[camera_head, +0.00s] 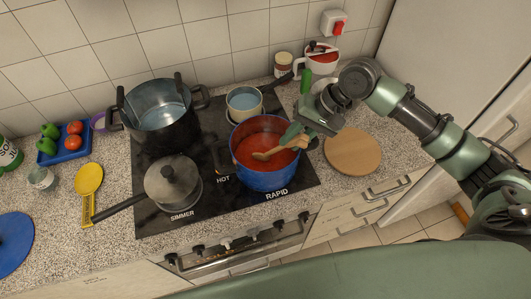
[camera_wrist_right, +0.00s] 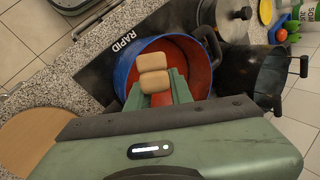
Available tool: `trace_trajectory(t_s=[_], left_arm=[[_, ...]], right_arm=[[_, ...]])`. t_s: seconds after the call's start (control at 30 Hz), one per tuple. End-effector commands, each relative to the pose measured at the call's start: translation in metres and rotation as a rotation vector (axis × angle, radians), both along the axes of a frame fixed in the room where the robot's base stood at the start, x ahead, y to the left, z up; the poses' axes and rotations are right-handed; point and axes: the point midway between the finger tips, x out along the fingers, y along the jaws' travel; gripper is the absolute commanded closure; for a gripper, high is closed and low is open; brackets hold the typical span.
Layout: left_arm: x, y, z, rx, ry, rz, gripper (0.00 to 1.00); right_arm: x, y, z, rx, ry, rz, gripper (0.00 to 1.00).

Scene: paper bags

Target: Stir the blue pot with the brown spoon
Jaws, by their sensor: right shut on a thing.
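The blue pot (camera_head: 264,182) stands on the black hob, with red sauce inside. Its blue rim also shows in the right wrist view (camera_wrist_right: 123,72). The brown spoon (camera_head: 263,156) lies slanted in the pot, its bowl end at the sauce and its handle running up right to my right gripper. My right gripper (camera_head: 298,141) is over the pot's right rim, shut on the spoon's handle. In the right wrist view my right gripper (camera_wrist_right: 165,85) reaches over the pot, with tan blocks at its fingertips; the spoon's bowl is hidden there. My left gripper is not in view.
A large dark pot (camera_head: 165,130) and a small pot (camera_head: 243,102) stand behind on the hob; a lidded grey pan (camera_head: 172,185) is at left. A round wooden board (camera_head: 352,152) lies right of the blue pot.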

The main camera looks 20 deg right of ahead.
Motion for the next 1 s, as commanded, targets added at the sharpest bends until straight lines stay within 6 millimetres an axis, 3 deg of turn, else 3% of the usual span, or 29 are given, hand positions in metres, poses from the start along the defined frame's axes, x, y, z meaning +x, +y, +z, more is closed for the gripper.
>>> trace_trajectory(t_s=[0.47, 1.0], left_arm=[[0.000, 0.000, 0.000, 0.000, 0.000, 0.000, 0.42], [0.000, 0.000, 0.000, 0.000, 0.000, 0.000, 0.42]], right_arm=[[0.009, -0.019, 0.003, 0.000, -0.001, 0.000, 1.00], [-0.012, -0.032, 0.038, 0.000, -0.001, 0.000, 1.00]])
